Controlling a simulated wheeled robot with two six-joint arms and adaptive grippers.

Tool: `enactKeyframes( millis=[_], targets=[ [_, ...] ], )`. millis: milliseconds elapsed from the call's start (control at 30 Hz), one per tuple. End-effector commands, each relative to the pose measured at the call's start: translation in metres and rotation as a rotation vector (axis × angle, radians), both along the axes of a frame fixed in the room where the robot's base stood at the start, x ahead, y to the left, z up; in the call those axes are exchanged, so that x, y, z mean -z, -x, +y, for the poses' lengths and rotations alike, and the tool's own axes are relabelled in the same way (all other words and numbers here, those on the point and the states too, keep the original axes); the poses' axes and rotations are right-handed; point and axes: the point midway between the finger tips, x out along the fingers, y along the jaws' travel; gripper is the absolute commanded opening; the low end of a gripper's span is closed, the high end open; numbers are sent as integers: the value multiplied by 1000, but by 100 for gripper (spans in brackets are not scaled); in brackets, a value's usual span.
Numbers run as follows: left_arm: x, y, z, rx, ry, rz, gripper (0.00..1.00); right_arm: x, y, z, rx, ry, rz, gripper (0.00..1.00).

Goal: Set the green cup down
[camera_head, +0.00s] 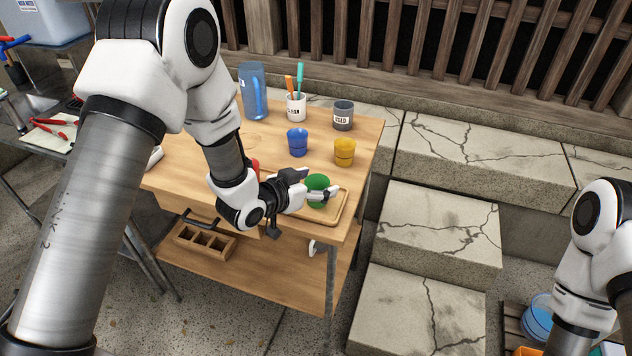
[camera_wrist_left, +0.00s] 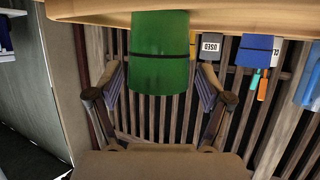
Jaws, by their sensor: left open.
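The green cup (camera_head: 317,182) is at the front right of the wooden table, over or on a tan tray (camera_head: 338,214). It also shows in the left wrist view (camera_wrist_left: 160,50), where the picture is upside down and the cup's base appears to meet the tan surface. My left gripper (camera_head: 318,190) is at the cup, with its fingers open on either side of it. In the left wrist view a gap shows between each finger and the cup. The left hand hides part of the tray. My right arm shows at the right edge, but its gripper is out of view.
A blue cup (camera_head: 297,143) and a yellow cup (camera_head: 344,152) stand behind the tray. Farther back are a blue pitcher (camera_head: 253,92), a white holder (camera_head: 296,108) with utensils and a grey container (camera_head: 343,116) marked USED. A wooden crate (camera_head: 204,241) is on the lower shelf.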

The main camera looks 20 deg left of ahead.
Motion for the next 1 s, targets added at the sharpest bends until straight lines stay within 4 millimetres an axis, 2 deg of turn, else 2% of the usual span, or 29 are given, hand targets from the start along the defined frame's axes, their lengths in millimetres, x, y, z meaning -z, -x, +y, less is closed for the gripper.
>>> enactKeyframes(
  millis=[133,233,567,733,933,967,1000],
  targets=[
    [-5,0,0,0,0,-1,79,-4,0,0,0,0,0,40],
    [-7,10,6,-3,3,1,79,0,0,0,0,0,0,40],
    [-39,79,36,-3,8,-1,79,8,0,0,0,0,0,40],
    [-48,98,46,-2,3,-1,79,8,0,0,0,0,0,40],
    [-45,102,47,-1,-2,10,79,8,0,0,0,0,0,40],
    [-39,103,47,-5,-4,29,79,8,0,0,0,0,0,40],
    [-25,107,47,-15,-8,72,79,8,0,0,0,0,0,40]
  ],
)
